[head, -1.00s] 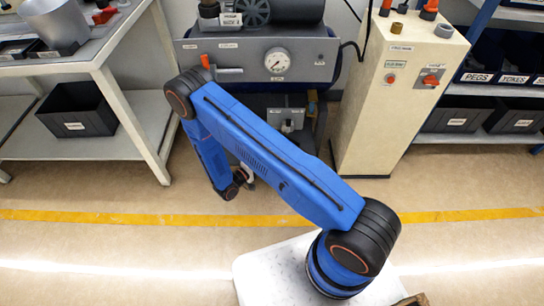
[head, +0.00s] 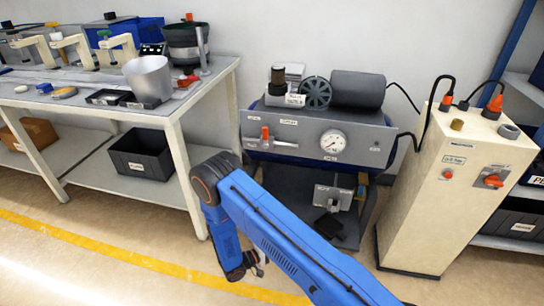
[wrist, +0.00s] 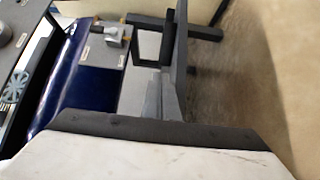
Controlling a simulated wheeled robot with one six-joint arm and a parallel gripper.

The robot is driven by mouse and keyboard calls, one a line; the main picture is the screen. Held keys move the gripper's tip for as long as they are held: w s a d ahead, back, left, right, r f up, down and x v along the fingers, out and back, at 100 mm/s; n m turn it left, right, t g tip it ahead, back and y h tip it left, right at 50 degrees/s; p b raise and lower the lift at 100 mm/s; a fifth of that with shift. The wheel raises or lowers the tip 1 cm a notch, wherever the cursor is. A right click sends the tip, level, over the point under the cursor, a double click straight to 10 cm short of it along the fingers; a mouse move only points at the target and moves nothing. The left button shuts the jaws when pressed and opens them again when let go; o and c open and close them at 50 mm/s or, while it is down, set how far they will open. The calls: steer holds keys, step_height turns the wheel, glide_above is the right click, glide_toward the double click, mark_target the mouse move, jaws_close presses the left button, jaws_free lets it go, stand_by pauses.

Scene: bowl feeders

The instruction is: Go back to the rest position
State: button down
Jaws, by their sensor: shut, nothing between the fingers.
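My blue arm (head: 290,250) reaches up from the bottom right of the head view, bends at a black elbow and hangs down. My gripper (head: 259,264) is small and dark at its low end, above the floor in front of the compressor stand. It is shut with nothing held. In the wrist view a white surface with a dark edge fills the bottom; fingertip detail there is hard to make out.
The compressor (head: 318,135) with its gauge stands behind the arm. A cream cabinet (head: 450,190) is to its right. A workbench (head: 225,70) with a metal cup (head: 148,79) and a black bin (head: 140,153) below is left. Floor past the yellow line (head: 130,250) is clear.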

steer(key=shift+r, duration=0.1)
steer(key=s+d+r+m+g+y, duration=0.2)
steer(key=d+r+g, duration=0.15)
steer(key=r, duration=0.65)
steer(key=s+d+r+m+g+y, duration=0.25)
steer(key=d+r, duration=0.25)
steer(key=r, duration=0.6)
steer(key=s+d+r+m+g+y, duration=0.15)
steer(key=d+r+g, duration=0.25)
steer(key=r, duration=0.6)
steer(key=s+d+r+t+y, duration=0.2)
steer(key=s+r+y, duration=0.3)
steer(key=s+r, duration=0.5)
steer(key=s+d+r+t+y, duration=0.2)
steer(key=s+r+t+y, duration=0.3)
steer(key=s+r, duration=0.5)
steer(key=s, duration=0.4)
steer(key=shift+d+n, duration=0.15)
steer(key=shift+n, duration=0.25)
steer(key=shift+w, duration=0.15)
